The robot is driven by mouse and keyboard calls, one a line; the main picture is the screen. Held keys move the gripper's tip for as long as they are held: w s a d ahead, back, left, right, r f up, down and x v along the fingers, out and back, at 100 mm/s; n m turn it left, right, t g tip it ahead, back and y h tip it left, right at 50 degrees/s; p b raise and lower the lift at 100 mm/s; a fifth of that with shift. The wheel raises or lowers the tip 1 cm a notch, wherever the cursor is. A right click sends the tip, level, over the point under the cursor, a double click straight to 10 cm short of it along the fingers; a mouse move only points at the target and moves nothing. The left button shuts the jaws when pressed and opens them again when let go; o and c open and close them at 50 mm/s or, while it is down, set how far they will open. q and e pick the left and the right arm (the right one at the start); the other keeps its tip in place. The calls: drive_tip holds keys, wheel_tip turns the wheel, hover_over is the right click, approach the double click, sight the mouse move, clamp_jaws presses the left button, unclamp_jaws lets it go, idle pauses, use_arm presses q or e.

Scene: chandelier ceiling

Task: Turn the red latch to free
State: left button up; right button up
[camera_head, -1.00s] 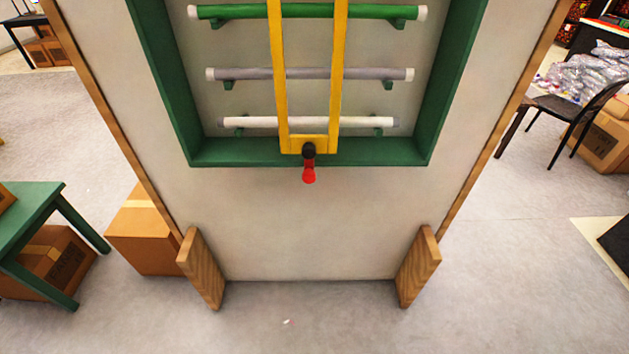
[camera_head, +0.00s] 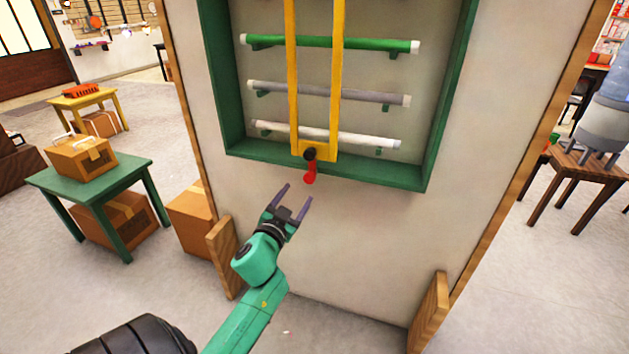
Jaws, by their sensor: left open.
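The red latch (camera_head: 310,173) hangs down from a black pivot (camera_head: 310,154) at the bottom of a yellow U-shaped bar (camera_head: 318,134). The bar lies in front of green, grey and white rods held in a green frame (camera_head: 300,170) on an upright pale board. My left gripper (camera_head: 296,196) is open and empty. Its two purple-grey fingers point up, just below and a little left of the red latch. They look apart from the latch, though the depth gap is hard to judge. My right gripper is not in view.
The pale board (camera_head: 350,240) has wooden edges and wooden feet (camera_head: 222,258) on the floor. A green table (camera_head: 130,168) with a cardboard box (camera_head: 80,158) stands at left. A wooden stool (camera_head: 585,170) stands at right. The board below the frame is bare.

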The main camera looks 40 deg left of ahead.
sight(308, 181)
use_arm(q)
drive_tip(key=x, duration=0.7)
drive_tip(key=shift+w+d+r, duration=0.1)
drive_tip(key=shift+w, duration=0.35)
drive_tip(key=shift+w+a, duration=0.2)
drive_tip(key=shift+w, duration=0.2)
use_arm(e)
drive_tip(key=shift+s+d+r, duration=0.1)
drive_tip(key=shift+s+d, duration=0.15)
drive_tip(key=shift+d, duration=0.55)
use_arm(q)
drive_tip(key=shift+s, duration=0.1)
clamp_jaws()
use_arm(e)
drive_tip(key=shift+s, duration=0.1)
